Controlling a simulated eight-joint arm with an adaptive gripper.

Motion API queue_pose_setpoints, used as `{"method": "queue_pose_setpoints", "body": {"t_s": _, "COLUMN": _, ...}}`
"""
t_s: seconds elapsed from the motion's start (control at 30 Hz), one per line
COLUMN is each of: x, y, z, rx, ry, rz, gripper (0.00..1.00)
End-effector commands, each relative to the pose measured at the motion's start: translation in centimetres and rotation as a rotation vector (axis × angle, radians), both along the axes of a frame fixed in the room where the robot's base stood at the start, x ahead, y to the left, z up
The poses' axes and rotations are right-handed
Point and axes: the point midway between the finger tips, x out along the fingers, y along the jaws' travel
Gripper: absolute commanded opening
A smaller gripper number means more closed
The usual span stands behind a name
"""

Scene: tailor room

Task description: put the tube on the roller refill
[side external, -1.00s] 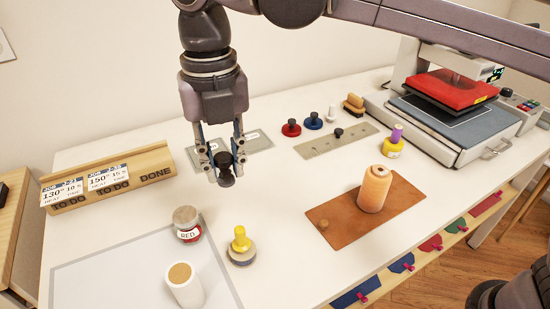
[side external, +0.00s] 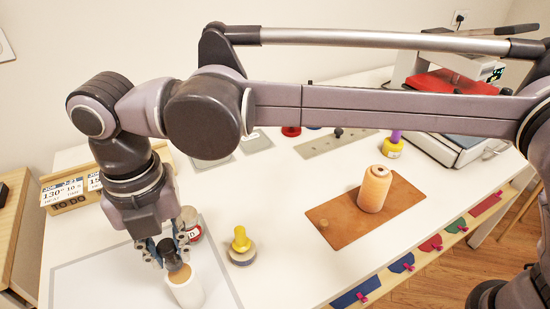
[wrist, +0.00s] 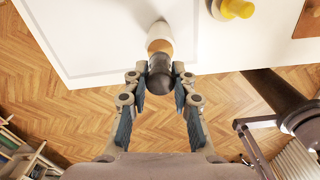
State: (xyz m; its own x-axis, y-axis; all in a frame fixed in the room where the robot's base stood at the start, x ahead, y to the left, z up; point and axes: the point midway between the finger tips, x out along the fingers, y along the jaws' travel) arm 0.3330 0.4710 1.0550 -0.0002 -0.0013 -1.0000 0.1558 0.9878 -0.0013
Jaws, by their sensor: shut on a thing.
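My gripper (side external: 165,252) points down at the front left of the table, shut on a small black knob-like piece (side external: 179,275). In the wrist view, this black piece (wrist: 160,75) sits between the fingers. A white cylinder with a tan top (side external: 188,294), perhaps the roller refill, stands upright under the black piece. It also shows in the wrist view (wrist: 172,14), just past the black piece; I cannot tell whether they touch. A peach spool-like cylinder (side external: 374,190) stands on a brown mat (side external: 335,222). I cannot tell which thing is the tube.
A jar labelled in red (side external: 192,232) stands close behind my gripper. A yellow-knobbed piece (side external: 240,243) stands to the right. A wooden sign rack (side external: 70,203) is at the left, and a press with a red plate (side external: 445,82) at the back right. The front middle is clear.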

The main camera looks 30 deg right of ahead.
Motion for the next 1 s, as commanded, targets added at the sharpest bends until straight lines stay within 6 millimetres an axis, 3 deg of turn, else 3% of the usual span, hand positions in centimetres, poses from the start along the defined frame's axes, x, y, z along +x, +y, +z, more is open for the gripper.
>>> {"method": "queue_pose_setpoints", "body": {"t_s": 0.2, "x": 0.0, "y": -0.1, "z": -2.5, "rx": 0.0, "ry": 0.0, "rz": 0.0, "gripper": 0.0}}
{"method": "queue_pose_setpoints", "body": {"t_s": 0.67, "x": 0.0, "y": -0.1, "z": -3.1, "rx": 0.0, "ry": 0.0, "rz": 0.0, "gripper": 0.0}}
{"method": "queue_pose_setpoints", "body": {"t_s": 0.7, "x": 0.0, "y": -0.1, "z": -3.1, "rx": 0.0, "ry": 0.0, "rz": 0.0, "gripper": 0.37}}
{"method": "queue_pose_setpoints", "body": {"t_s": 0.73, "x": 0.0, "y": -0.1, "z": -3.1, "rx": 0.0, "ry": 0.0, "rz": 0.0, "gripper": 0.45}}
{"method": "queue_pose_setpoints", "body": {"t_s": 1.0, "x": 0.0, "y": -0.1, "z": -3.1, "rx": 0.0, "ry": 0.0, "rz": 0.0, "gripper": 0.48}}
